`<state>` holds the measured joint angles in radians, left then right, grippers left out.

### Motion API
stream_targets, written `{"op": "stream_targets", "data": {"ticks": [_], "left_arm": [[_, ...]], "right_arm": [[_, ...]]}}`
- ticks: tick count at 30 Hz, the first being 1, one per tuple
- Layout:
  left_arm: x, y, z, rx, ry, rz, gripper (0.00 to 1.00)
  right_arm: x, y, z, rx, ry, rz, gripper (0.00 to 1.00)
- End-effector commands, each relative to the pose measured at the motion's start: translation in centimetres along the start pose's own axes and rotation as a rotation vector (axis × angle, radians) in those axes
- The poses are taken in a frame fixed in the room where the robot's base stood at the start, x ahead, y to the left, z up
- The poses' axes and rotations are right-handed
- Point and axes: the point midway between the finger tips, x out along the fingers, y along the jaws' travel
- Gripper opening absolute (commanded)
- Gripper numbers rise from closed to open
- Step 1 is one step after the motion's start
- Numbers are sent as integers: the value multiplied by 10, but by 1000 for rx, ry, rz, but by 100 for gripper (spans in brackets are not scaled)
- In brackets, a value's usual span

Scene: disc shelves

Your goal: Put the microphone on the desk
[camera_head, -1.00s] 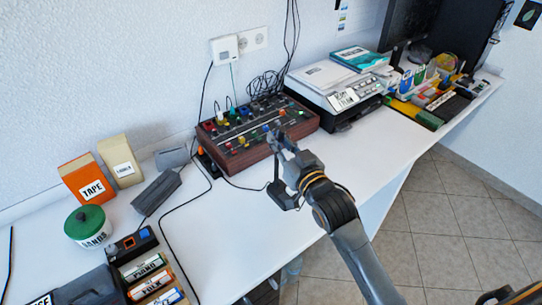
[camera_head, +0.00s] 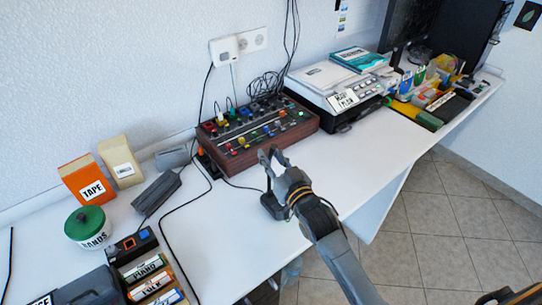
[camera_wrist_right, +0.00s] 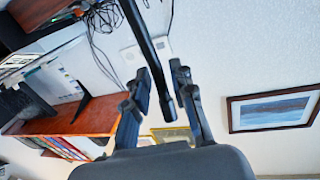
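The microphone shows in the head view as a dark base (camera_head: 275,208) with a thin stem that my right gripper partly hides. It appears to stand on the white desk (camera_head: 345,170), in front of the mixer and near the desk's front edge. My right gripper (camera_head: 271,156) is at the upper part of the stem, with its two fingers spread apart. In the right wrist view, a black rod (camera_wrist_right: 153,58), which looks like the stem, passes between the open fingers (camera_wrist_right: 160,75). The head of the microphone is hard to make out. My left gripper is not in view.
The wooden mixer (camera_head: 258,133) with coloured knobs stands behind the microphone. A printer (camera_head: 337,92) is to its right. A dark grey box (camera_head: 157,190), a green-lidded jar (camera_head: 88,226) and an orange tape box (camera_head: 87,180) are at left. The desk right of the microphone is clear.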

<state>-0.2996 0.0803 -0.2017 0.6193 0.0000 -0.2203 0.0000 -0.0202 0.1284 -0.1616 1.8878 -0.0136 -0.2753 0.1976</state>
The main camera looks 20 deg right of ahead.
Motion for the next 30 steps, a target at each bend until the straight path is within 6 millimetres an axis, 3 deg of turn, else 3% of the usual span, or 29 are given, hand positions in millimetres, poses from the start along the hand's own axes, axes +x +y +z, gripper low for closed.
{"op": "stream_targets", "data": {"ticks": [13,24,30], "left_arm": [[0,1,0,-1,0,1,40],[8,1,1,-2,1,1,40],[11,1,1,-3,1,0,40]], "right_arm": [[-6,0,-2,0,-1,0,37],[-80,0,0,0,-3,1,37],[-110,0,-1,0,-3,1,37]]}}
